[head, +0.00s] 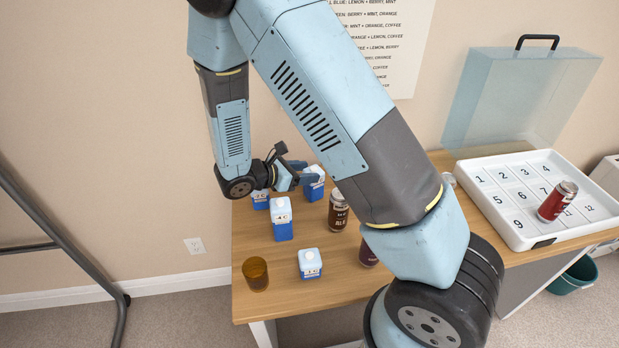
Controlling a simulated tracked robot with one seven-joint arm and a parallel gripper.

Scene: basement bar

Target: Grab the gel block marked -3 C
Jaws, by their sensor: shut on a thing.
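Several blue-and-white gel blocks with white caps stand on the wooden table. My gripper (308,178) is at the back of the group, shut on the rearmost gel block (315,191); the fingers partly cover it, and I cannot read its marking. A taller-looking gel block (282,230) stands in front of it to the left. Another gel block (261,202) is behind that one, partly hidden by it and my wrist. A fourth gel block (310,264) stands near the table's front. Their small labels are too small to read surely, so I cannot tell which is marked -3 C.
An amber cup (256,273) stands at the table's front left (245,302). A brown can (338,211) is close right of the held block. My arm partly hides a dark red can (368,253). A white numbered tray (523,238) holds a red can (557,201).

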